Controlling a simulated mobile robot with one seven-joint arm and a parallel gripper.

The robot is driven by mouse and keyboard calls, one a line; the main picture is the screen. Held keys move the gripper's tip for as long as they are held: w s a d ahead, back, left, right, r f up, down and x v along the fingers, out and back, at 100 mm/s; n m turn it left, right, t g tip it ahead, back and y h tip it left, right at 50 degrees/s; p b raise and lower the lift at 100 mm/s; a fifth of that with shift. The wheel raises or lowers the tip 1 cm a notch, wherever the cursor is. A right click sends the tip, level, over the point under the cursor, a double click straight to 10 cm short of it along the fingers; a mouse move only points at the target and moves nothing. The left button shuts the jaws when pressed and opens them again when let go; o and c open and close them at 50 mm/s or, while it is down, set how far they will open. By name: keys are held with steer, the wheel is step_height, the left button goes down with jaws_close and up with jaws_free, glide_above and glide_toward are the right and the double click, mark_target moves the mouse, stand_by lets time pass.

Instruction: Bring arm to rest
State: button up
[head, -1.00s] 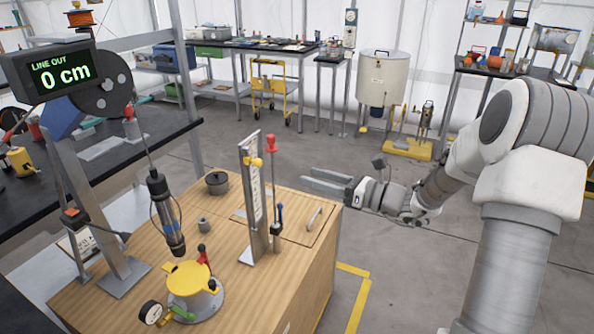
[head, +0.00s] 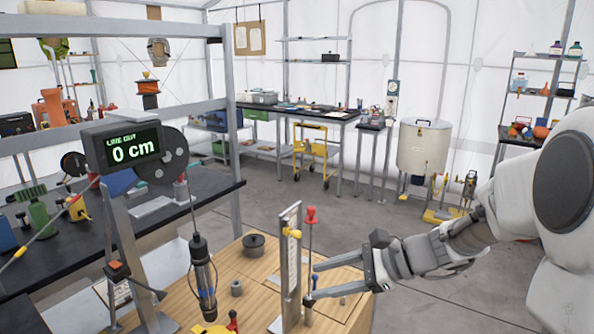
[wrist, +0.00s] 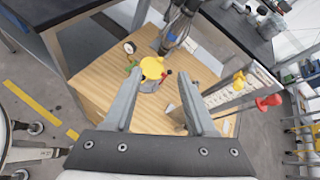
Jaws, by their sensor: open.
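My gripper (head: 345,281) is open and empty. In the head view it reaches in from the right, with its fingers pointing left toward the upright scale post (head: 290,262) and the red-knobbed rod (head: 311,240) at the wooden bench's right side. I cannot tell whether it touches the rod. In the wrist view both fingers (wrist: 160,105) are spread wide over the wooden bench top (wrist: 103,78), with the yellow-lidded fitting (wrist: 152,68) seen between them. The scale post (wrist: 228,92) and red knob (wrist: 268,101) lie right of the fingers there.
A dark cylinder instrument (head: 202,280) hangs on a line below the reel with the "0 cm" display (head: 134,151). A dark lidded pot (head: 254,245) and a small grey weight (head: 236,288) stand on the bench. Open floor (head: 370,220) lies behind the bench.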

steer(key=s+d+r+n+h+p, duration=0.1)
steer(key=s+d+r+n+h, duration=0.1)
steer(key=s+r+n+h, duration=0.1)
steer(key=s+d+r+n+t+h+p, duration=0.1)
steer(key=s+d+r+n+h+p, duration=0.1)
steer(key=s+n+h, duration=0.3)
steer(key=s+d+r+n+t+h+p, duration=0.1)
steer(key=s+d+r+n+h, duration=0.2)
steer(key=s+n, duration=0.6)
steer(key=shift+s+d+r+h, duration=0.4)
steer(key=shift+s+r, duration=0.2)
steer(key=shift+s, duration=0.45)
stand_by(1.2)
